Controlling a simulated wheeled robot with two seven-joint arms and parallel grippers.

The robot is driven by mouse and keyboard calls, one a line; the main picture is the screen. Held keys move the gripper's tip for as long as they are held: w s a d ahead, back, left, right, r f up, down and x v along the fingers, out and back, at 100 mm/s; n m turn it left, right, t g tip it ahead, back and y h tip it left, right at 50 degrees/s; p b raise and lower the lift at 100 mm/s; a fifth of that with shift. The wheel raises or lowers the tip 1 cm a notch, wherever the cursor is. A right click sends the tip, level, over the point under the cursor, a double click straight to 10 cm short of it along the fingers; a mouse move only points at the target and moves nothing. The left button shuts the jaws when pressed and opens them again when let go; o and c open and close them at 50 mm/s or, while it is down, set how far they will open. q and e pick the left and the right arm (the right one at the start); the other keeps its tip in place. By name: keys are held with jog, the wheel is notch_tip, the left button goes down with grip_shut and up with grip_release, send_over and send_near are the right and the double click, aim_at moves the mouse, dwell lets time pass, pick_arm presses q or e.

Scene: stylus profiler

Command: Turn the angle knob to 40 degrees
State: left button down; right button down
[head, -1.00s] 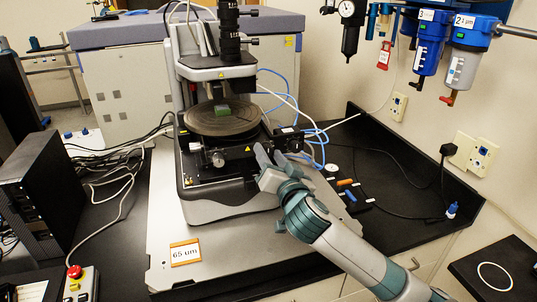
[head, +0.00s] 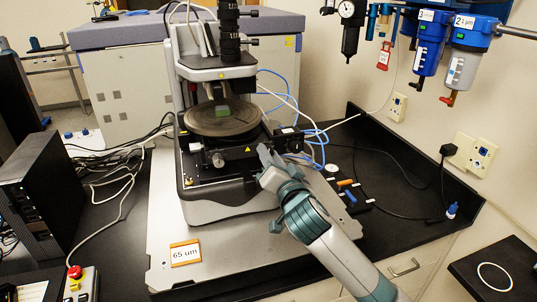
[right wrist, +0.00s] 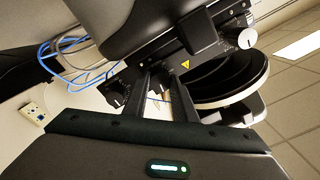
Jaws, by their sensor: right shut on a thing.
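The stylus profiler (head: 222,190) stands on a pale metal plate, with a round stage (head: 222,118) under its column. My right gripper (head: 264,156) is at the right front side of the stage block. In the right wrist view the two dark fingers (right wrist: 165,88) reach up to the underside of the block. They are shut on what I take to be the angle knob, mostly hidden between the fingertips; its pointer and scale cannot be read. A black dial with white marks (right wrist: 118,96) sits left of the fingers. A silver knob (right wrist: 246,39) is at the upper right. My left gripper is not in view.
A "65 um" sign (head: 185,253) lies on the plate. Blue tubes (head: 318,140) and cables run behind the gripper. Small orange and blue items (head: 347,190) lie on the black bench to the right. A red-topped button box (head: 75,280) is at front left.

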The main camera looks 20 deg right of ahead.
jog(key=m, duration=0.4)
jog(key=shift+m, duration=0.4)
jog(key=m, duration=0.5)
jog(key=shift+m, duration=0.3)
jog(key=c, duration=1.5)
grip_release()
jog(key=shift+o, duration=0.2)
jog(key=s+p, duration=0.3)
jog(key=s, duration=0.5)
jog(key=shift+d, duration=0.15)
jog(key=shift+w, duration=0.1)
